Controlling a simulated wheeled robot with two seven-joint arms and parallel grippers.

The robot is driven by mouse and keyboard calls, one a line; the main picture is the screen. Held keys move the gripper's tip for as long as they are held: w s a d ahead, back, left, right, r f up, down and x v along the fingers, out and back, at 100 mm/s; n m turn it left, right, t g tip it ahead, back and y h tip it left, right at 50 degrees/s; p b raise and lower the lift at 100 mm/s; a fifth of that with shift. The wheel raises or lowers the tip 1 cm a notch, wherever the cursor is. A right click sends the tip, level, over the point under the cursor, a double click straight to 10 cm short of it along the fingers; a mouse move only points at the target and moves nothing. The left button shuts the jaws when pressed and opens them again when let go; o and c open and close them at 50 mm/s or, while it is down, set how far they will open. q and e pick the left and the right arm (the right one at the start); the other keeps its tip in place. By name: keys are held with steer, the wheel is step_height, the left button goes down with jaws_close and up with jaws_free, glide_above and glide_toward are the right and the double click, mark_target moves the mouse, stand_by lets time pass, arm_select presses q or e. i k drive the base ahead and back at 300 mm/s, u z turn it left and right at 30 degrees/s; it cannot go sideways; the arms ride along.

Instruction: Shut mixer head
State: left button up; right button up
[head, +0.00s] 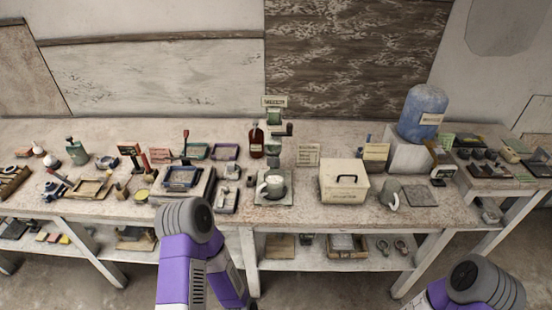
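A small upright device with a green and dark upper part (275,115) stands near the middle of the bench. It looks like the mixer, but it is too small to be sure. A pale cup or bowl (271,187) sits in front of its column on a grey square base (287,200). The upper part appears raised well above the cup; its hinge cannot be made out. Two of my purple arms with dark grey joints rise from the bottom edge, one left of centre and one at the right. Neither gripper shows.
The long bench (330,220) is crowded. A blue water jug (422,110) stands on a block farther right. Trays (182,178) and small tools fill the left.

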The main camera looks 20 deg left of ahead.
mark_target(276, 144)
steer(key=k, duration=0.2)
steer(key=u, duration=1.3)
steer(key=i, duration=0.8)
steer(key=z, duration=1.6)
